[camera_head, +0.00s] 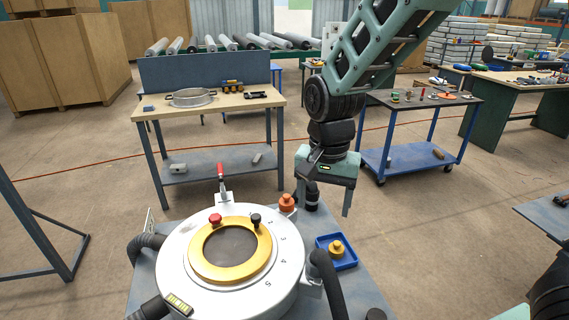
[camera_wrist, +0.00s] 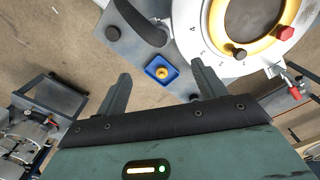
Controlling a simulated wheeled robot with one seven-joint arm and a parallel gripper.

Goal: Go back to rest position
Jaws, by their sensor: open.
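My gripper (camera_head: 328,200) hangs from my arm above the back right of the extruder station, pointing down. Its two fingers are spread and nothing is between them; the wrist view shows both fingers (camera_wrist: 160,92) apart as well. The round white extruder (camera_head: 178,250) with a gold ring (camera_head: 202,262) sits on the grey table below and left of the gripper. A blue tray (camera_head: 322,245) holding an orange-yellow knob-like part (camera_head: 337,247) lies on the table below the gripper. The tray (camera_wrist: 151,66) also shows in the wrist view, beyond the fingers and apart from them.
An orange part (camera_head: 287,203) stands at the table's back edge, close to the gripper. A red-handled clamp (camera_head: 221,180) rises behind the extruder. Black hoses (camera_head: 328,285) flank it. A workbench (camera_head: 215,106) stands behind, and a blue cart (camera_head: 412,162) stands at right. Open floor lies between.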

